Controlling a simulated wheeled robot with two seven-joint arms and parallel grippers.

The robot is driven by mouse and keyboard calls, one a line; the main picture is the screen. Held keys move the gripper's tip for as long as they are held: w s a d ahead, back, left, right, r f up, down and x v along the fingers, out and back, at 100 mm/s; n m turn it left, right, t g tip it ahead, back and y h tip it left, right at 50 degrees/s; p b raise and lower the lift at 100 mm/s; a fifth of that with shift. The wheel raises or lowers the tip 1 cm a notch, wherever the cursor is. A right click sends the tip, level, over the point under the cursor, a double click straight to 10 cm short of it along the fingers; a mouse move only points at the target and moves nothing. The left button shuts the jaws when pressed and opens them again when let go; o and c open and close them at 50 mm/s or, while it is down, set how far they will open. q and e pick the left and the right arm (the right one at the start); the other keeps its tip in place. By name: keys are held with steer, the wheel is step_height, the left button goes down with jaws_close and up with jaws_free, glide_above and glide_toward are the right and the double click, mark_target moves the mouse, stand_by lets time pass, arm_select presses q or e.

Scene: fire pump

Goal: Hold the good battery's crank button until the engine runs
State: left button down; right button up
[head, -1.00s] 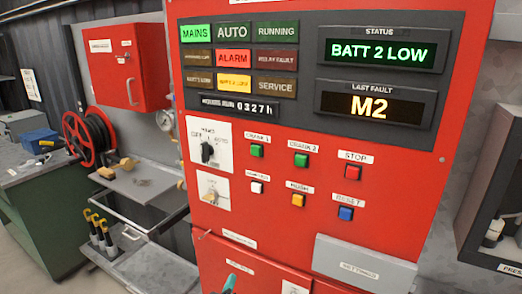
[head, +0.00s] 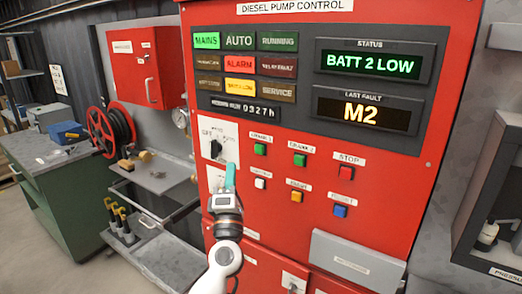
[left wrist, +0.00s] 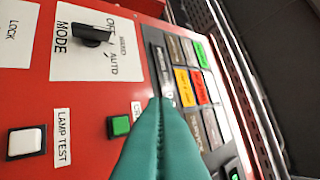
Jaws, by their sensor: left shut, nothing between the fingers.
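The red pump control panel (head: 378,200) fills the middle of the head view. Its status display (head: 366,63) reads BATT 2 LOW. The green crank 1 button (head: 260,149) is left of the green crank 2 button (head: 299,160). My left gripper (head: 231,167) has teal fingers, shut and empty, left of and below the crank 1 button. In the left wrist view, the fingertips (left wrist: 166,102) are beside a green button (left wrist: 120,126) whose label is partly hidden; I see no contact. The running lamp (head: 277,41) looks unlit. My right gripper is not in view.
The black mode knob (head: 216,149) is close to my left gripper, with a white lamp test button (left wrist: 26,142) also nearby. A red stop button (head: 346,173) sits farther right. A grey box (head: 357,258) juts from the panel at lower right.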

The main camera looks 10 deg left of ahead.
arm_select(q)
steer(key=shift+w+f, duration=0.1)
steer(key=b, duration=0.6)
glide_toward(260, 149)
steer(key=w+a+r, duration=0.3)
steer(key=w+r, duration=0.1)
steer(key=shift+w+a+f, duration=0.15)
steer(key=shift+p, duration=0.3)
stand_by(1.2)
steer(key=shift+w, duration=0.15)
steer(key=shift+w, duration=0.25)
